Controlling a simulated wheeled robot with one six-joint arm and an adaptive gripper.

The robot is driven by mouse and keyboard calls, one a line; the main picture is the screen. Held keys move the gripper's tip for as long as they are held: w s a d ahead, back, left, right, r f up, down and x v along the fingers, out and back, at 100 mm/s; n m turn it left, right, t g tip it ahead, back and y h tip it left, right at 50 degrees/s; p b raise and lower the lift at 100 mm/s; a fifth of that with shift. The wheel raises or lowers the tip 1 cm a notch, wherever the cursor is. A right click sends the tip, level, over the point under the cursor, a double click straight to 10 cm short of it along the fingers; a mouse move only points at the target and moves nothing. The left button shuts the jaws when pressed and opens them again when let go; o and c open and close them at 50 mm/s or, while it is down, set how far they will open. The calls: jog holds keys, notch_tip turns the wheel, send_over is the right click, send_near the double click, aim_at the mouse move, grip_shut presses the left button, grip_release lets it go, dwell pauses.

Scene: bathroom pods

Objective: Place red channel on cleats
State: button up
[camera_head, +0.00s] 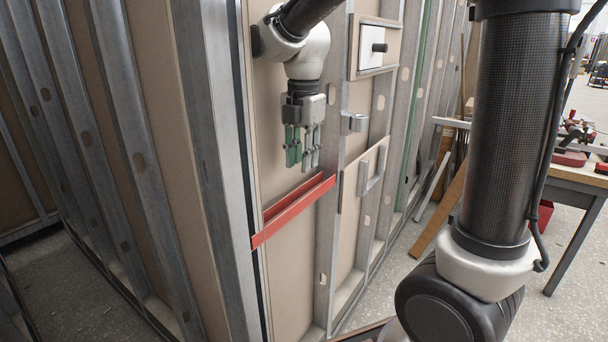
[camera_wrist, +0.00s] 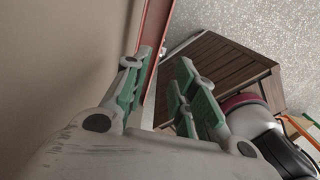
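The red channel (camera_head: 290,215) is a long, narrow piece with a raised front side and a second red edge behind it. It lies lengthwise along the tan wall panel, its near end by the metal corner post. Part of it shows at the top of the wrist view (camera_wrist: 155,38). My gripper (camera_head: 303,160) points down above the channel, its green-padded fingers apart and empty. In the wrist view my gripper (camera_wrist: 166,75) also shows a clear gap between the fingers. I cannot make out the cleats; whether the channel rests on any is hidden.
Metal studs (camera_head: 325,230) frame the wall beside the channel. A grey bracket (camera_head: 355,123) and a framed box with a black knob (camera_head: 377,48) stick out above right. A workbench (camera_head: 575,178) with tools stands at the right.

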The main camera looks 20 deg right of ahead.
jog(key=s+d+r+m+t, duration=0.1)
jog(key=s+d+m+t, duration=0.1)
jog(key=s+d+m, duration=0.5)
jog(key=s+d+r+m+t, duration=0.1)
jog(key=s+d+m, duration=0.6)
jog(key=m, duration=1.1)
jog(key=s+t, duration=0.1)
jog(key=s, duration=0.3)
jog(key=shift+s+d, duration=0.4)
